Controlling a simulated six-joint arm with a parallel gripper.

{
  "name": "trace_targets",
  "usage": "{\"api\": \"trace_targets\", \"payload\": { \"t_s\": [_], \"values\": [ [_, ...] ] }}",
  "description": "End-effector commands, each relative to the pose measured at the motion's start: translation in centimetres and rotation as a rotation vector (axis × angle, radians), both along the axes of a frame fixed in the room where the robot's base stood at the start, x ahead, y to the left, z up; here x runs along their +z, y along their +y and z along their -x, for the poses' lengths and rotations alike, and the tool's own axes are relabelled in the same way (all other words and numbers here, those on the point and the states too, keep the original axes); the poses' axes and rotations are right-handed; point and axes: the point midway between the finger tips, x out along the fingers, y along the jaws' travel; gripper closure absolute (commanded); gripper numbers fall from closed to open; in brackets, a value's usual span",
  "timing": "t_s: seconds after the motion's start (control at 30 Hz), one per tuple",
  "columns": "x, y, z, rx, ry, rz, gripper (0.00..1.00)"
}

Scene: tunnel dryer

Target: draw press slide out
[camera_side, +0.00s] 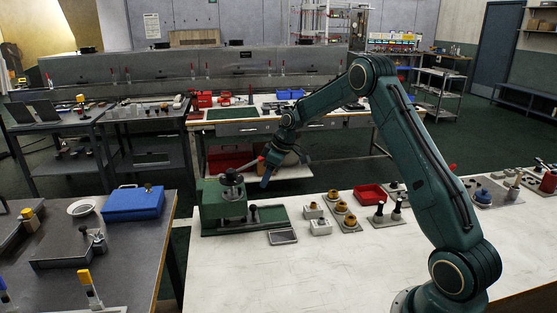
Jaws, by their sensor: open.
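The green press (210,205) stands at the left end of the white table, with a dark hand knob on top. A low green slide (272,216) extends to the right from its foot and bears a small black upright knob (253,213). How far the slide is out of the press I cannot tell. My gripper (265,182) hangs above and slightly right of the press, pointing down, apart from the slide knob. It is open and nothing shows in it; its fingers are small and dark here.
A small grey tray (283,237) lies in front of the slide. White blocks with brass parts (320,226), a red bin (371,197) and black-knobbed fixtures (379,217) stand to the right. A blue box (133,203) sits on the left table. The white table's front is clear.

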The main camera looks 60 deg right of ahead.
Motion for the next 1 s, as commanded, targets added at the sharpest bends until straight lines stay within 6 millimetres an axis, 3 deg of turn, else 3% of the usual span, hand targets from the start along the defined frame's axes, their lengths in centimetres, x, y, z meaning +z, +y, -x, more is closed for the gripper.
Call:
{"api": "trace_targets", "payload": {
  "t_s": [0.6, 1.0],
  "values": [
    [-8.3, 1.4, -3.2, 0.001, 0.001, 0.000, 0.55],
    [-10.9, 1.7, -4.2, 0.000, 0.000, 0.001, 0.55]
  ]
}}
